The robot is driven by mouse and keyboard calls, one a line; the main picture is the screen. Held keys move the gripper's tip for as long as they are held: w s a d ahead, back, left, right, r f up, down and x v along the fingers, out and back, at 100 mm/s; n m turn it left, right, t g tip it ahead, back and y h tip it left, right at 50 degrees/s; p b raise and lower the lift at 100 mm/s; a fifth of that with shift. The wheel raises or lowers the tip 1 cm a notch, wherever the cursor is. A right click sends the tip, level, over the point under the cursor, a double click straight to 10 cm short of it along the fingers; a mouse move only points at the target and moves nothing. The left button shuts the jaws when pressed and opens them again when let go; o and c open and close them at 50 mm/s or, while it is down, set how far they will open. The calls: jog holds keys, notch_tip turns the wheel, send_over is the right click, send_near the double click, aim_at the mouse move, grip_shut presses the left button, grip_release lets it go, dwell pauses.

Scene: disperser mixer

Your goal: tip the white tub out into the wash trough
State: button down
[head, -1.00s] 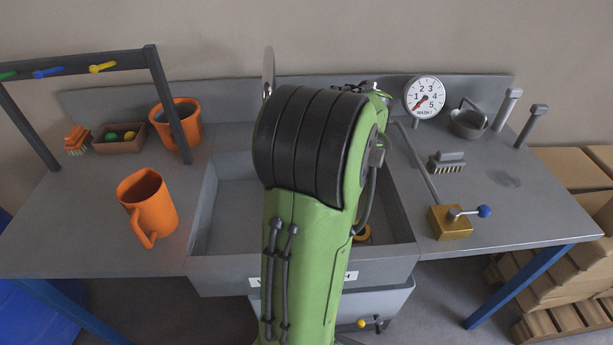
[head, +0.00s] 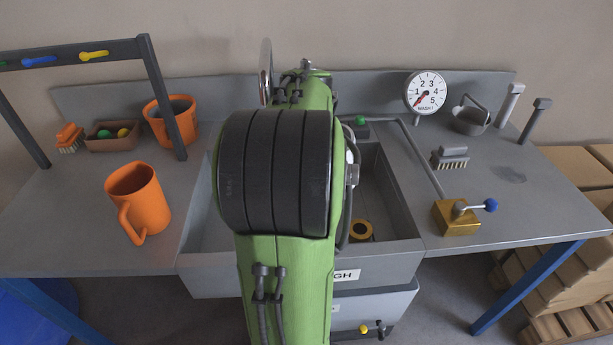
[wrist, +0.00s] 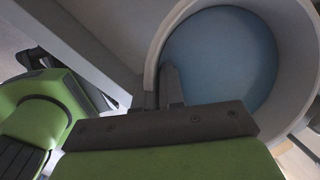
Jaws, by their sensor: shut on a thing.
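The white tub (wrist: 297,40) fills the upper right of the wrist view, with a smooth blue surface (wrist: 220,55) inside it. My gripper (wrist: 172,85) is shut on the tub's wall, with one finger showing inside the rim. The tub and gripper are hidden behind my green arm in the head view. The grey wash trough (head: 400,257) is sunk in the middle of the bench, and my arm reaches across it. A yellow ring (head: 361,231) with a dark centre lies on its floor. I cannot tell the tub's exact place over the trough.
An orange jug (head: 139,200) stands left of the trough, with an orange bucket (head: 171,122) behind. A rack (head: 158,95) rises at the left. A dial (head: 426,91), brush (head: 450,158), grey pot (head: 470,118) and brass valve block (head: 455,218) stand at the right.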

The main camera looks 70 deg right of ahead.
jog(key=shift+s+d+f+g+h+p, duration=0.1)
jog(key=shift+f+g+h+p, duration=0.15)
jog(key=shift+g+p, duration=0.6)
jog(key=shift+s+f+g+h+p, duration=0.1)
jog(key=shift+g+h+p, duration=0.25)
jog(key=shift+g+p, duration=0.45)
jog(key=w+a+f+n+g+h, duration=0.1)
jog(key=f+g+h, duration=0.4)
jog(key=g, duration=0.7)
jog(key=shift+w+n, duration=0.6)
jog(key=shift+w, duration=0.55)
jog(key=shift+a+f, duration=0.1)
